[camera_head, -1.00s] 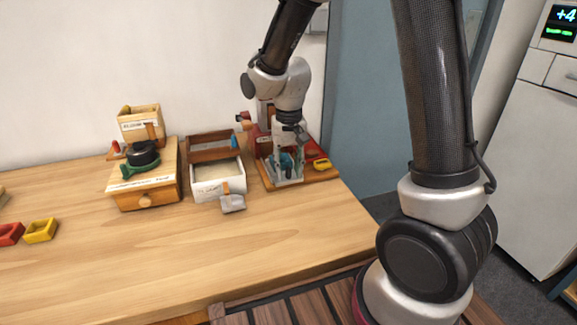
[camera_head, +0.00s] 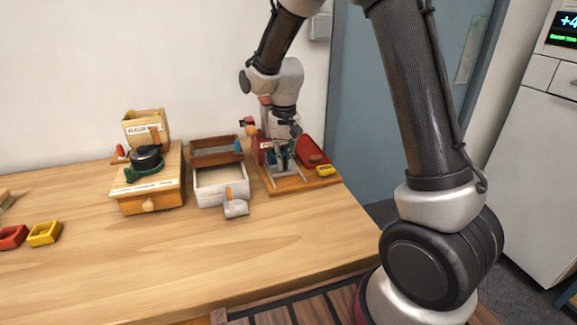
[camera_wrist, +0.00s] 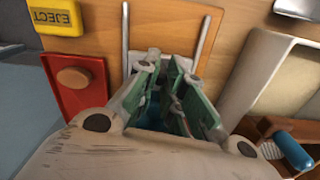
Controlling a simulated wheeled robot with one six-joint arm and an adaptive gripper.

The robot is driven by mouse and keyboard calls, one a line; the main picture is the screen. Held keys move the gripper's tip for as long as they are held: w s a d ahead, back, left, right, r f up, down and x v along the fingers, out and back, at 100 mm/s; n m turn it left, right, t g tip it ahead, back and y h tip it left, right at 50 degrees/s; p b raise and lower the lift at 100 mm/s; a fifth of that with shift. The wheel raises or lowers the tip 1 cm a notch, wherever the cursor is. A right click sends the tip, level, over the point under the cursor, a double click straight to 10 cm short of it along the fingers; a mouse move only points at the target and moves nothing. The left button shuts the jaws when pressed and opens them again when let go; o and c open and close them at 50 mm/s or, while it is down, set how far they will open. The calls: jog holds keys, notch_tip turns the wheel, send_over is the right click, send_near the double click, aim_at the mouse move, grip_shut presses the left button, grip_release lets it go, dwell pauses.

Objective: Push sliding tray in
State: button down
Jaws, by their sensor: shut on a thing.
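The sliding tray's two grey metal rails (camera_head: 288,184) lie on a wooden base at the back right of the table. They also show in the wrist view (camera_wrist: 125,40), running to either side of my fingers. My gripper (camera_head: 285,158) points down over the rear part of the rails. In the wrist view my gripper (camera_wrist: 163,68) has green-padded fingers closed in on a teal part (camera_wrist: 153,116), which I take for part of the sliding tray. My fingers and palm hide most of the tray and its exact contact with them.
A yellow EJECT block (camera_wrist: 70,16) and a red panel (camera_wrist: 78,85) with a tan knob sit beside the rails. A wooden drawer box (camera_head: 148,190) stands further left.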

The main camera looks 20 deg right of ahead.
jog(key=shift+w, duration=0.1)
jog(key=c, duration=1.5)
grip_release()
jog(key=shift+o, duration=0.2)
jog(key=shift+r, duration=0.1)
notch_tip(320, 180, up, 12)
